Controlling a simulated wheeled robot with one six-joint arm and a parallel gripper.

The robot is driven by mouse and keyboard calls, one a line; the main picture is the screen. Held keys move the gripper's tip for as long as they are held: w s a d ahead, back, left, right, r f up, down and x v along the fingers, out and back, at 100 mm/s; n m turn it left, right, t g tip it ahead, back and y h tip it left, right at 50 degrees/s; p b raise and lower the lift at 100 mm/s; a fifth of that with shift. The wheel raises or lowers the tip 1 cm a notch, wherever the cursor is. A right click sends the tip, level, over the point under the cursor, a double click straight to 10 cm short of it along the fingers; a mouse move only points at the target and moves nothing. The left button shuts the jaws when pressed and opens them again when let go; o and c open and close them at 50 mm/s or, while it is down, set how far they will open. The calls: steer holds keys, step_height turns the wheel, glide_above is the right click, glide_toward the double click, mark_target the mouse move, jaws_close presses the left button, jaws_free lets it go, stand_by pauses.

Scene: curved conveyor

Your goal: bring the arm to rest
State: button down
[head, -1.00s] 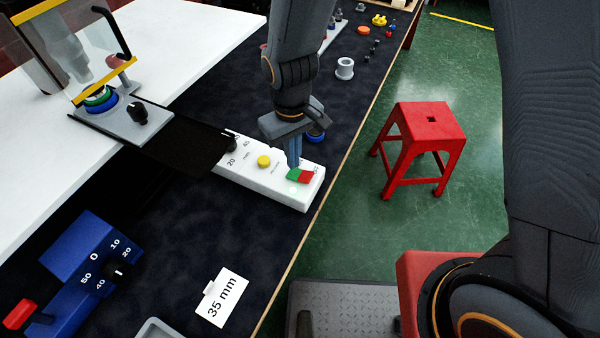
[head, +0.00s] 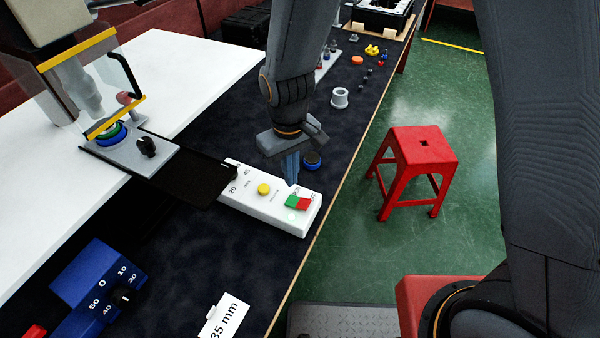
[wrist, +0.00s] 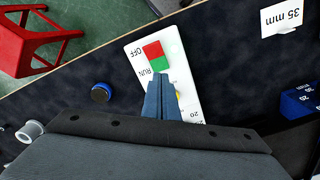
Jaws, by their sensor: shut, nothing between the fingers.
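My gripper (head: 291,182) is shut and empty, pointing down above the white control box. In the wrist view the shut fingers (wrist: 159,82) end beside the green half of the switch. The white control box (head: 238,205) lies on the dark table mat, with a yellow button (head: 264,189), a dial, and a green and red rocker switch (head: 298,202). The box also shows in the wrist view (wrist: 188,92). I cannot tell for certain whether the fingertips touch the switch; they look slightly above it.
A machine with a clear guard (head: 88,85) stands at the left. A blue dial box (head: 100,275) and a "35 mm" card (head: 224,318) lie nearer. A grey ring (head: 340,98) and small parts lie farther back. A red stool (head: 424,150) stands on the green floor at right.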

steer(key=s+d+r+m+b, duration=0.1)
steer(key=d+r+m, duration=0.1)
steer(key=d, duration=0.6)
steer(key=d+r+m+t+b, duration=0.1)
steer(key=d+r+m, duration=0.2)
steer(key=d, duration=0.5)
steer(key=s+d+r+m+b, duration=0.1)
steer(key=d+r+m, duration=0.1)
steer(key=d, duration=0.6)
steer(key=shift+s+d+r+b, duration=0.2)
steer(key=shift+s+r+b, duration=0.1)
steer(key=shift+r, duration=0.15)
